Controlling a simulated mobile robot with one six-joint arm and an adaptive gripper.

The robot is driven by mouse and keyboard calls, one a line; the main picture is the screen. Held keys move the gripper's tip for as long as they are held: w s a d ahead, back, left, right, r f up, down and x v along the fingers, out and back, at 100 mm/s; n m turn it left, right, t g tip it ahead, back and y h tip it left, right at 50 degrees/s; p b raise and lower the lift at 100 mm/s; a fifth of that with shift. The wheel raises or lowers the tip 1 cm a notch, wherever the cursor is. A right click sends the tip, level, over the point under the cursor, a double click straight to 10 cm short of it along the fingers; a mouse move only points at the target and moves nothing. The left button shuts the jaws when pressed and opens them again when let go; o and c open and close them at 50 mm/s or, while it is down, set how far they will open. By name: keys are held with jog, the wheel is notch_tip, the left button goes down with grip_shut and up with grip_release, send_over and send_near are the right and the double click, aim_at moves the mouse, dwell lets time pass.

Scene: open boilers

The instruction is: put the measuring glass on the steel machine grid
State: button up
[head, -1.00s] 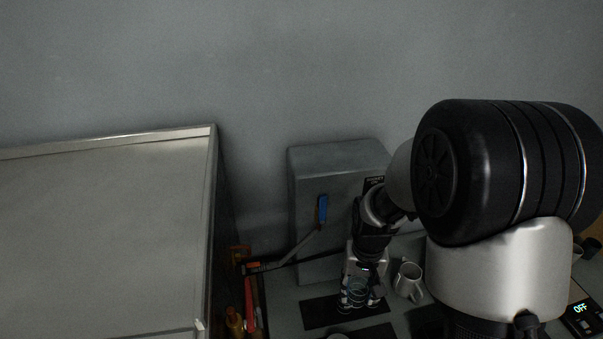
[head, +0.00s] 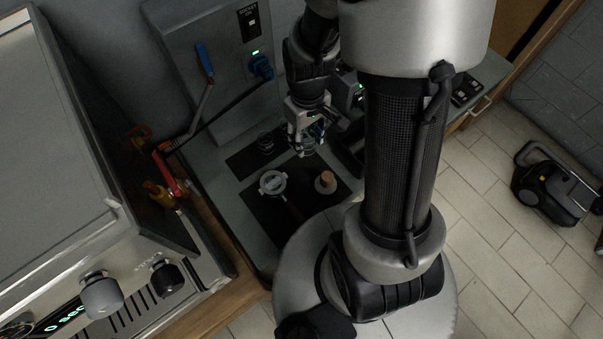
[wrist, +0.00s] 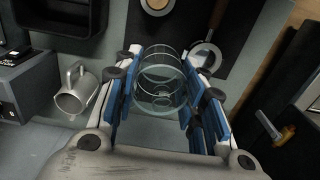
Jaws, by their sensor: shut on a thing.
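The measuring glass (wrist: 160,88) is clear, with round rims seen from above in the wrist view. It stands between the blue finger pads of my gripper (wrist: 163,95), which is shut on it. In the head view my gripper (head: 308,145) is over the counter, just right of the rear dark mat (head: 240,162); the glass is hard to make out there. The steel machine (head: 50,125) is at the left in the head view, with a flat top and knobs on its front.
A portafilter (head: 272,183) and a wood-handled tamper (head: 325,182) are on the front mat. A mug (wrist: 72,92) is beside my gripper.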

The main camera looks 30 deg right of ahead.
notch_tip(320, 180, down, 16)
jog(key=b, duration=0.4)
jog(key=shift+b, duration=0.4)
jog(key=shift+f, duration=0.1)
jog(key=o, duration=1.1)
